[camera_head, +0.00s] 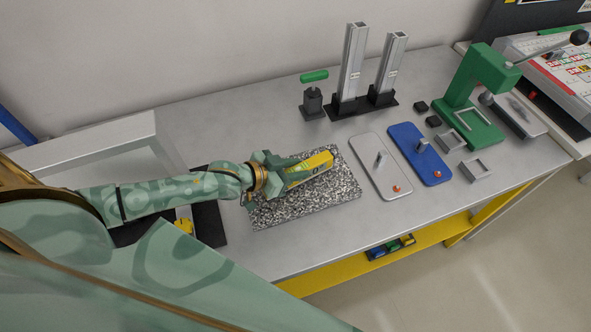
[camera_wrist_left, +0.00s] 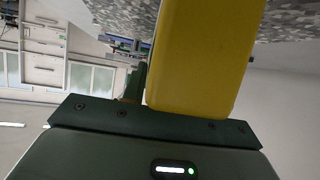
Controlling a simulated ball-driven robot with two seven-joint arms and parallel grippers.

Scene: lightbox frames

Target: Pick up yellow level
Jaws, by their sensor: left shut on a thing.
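The yellow level (camera_head: 318,162) is a yellow bar with a dark marking, over the speckled granite slab (camera_head: 335,190) in the head view. My left gripper (camera_head: 290,172) is shut on the level near its left end. In the left wrist view the level (camera_wrist_left: 205,55) fills the upper middle, close against the gripper's dark body. I cannot tell whether the level touches the slab or hangs just above it. My right gripper is not in view.
Right of the slab lie a grey plate (camera_head: 372,172) and a blue plate (camera_head: 408,143), each with a post. Metal uprights (camera_head: 352,65) stand behind. A green press (camera_head: 482,75) stands at the back right. The bench front between slab and edge is clear.

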